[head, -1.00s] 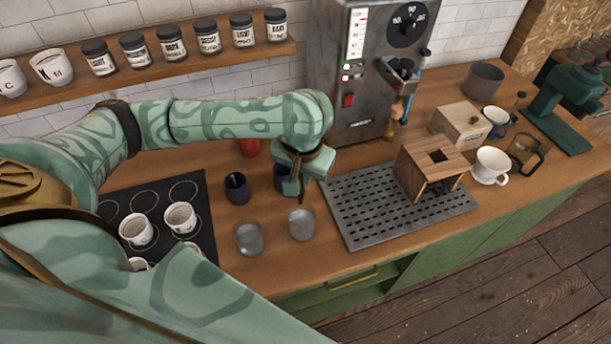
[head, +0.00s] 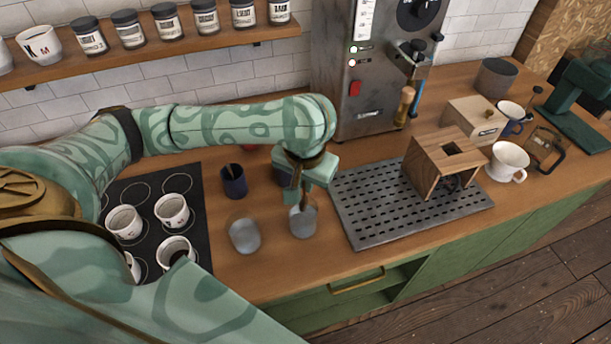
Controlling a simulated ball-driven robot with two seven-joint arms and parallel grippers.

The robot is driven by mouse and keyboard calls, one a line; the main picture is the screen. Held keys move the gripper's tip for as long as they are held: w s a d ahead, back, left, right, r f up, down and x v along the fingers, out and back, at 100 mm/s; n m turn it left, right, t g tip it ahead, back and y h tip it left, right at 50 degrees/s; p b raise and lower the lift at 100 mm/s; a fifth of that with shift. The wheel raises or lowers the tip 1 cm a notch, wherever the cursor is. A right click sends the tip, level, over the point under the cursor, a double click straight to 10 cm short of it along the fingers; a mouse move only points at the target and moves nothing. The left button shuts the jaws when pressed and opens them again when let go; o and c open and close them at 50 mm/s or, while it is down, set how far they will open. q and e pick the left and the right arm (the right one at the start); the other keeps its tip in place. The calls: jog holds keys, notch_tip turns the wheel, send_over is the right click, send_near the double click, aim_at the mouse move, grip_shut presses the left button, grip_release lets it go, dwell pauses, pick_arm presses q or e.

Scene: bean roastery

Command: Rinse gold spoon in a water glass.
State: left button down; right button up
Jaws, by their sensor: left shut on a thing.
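My left gripper (head: 305,188) reaches in from the left, points down and is shut on a thin, brownish object, the gold spoon (head: 303,200). The spoon hangs down over the right water glass (head: 303,222), its lower end at or inside the rim; how deep I cannot tell. The gripper hides most of the spoon and part of the glass's rim. A second clear glass (head: 245,236) stands to the left. My right gripper is not in view.
A dark cup with a stick (head: 233,181) stands behind the glasses; another dark cup (head: 282,172) is partly behind my gripper. White cups (head: 172,210) stand on a black mat (head: 198,190) at left. A perforated drip tray (head: 380,215) with a wooden stand (head: 424,172) is right.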

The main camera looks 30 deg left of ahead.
aim_at(305, 203)
pick_arm(q)
jog(key=shift+x, duration=0.9)
jog(key=shift+s+d+f, duration=0.1)
jog(key=shift+s+f, duration=0.1)
jog(key=shift+f, duration=0.65)
jog(key=shift+b+x, duration=0.3)
jog(key=shift+x, duration=0.6)
jog(key=shift+s+d+f, duration=0.1)
jog(key=shift+s+f, duration=0.05)
jog(key=shift+f, duration=0.25)
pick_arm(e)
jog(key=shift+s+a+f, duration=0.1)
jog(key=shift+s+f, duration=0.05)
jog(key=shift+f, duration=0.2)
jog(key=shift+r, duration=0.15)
pick_arm(q)
jog(key=shift+r+p, duration=0.45)
jog(key=shift+p, duration=0.85)
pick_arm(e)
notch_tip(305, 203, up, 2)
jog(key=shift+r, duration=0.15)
pick_arm(q)
jog(key=shift+f, duration=0.1)
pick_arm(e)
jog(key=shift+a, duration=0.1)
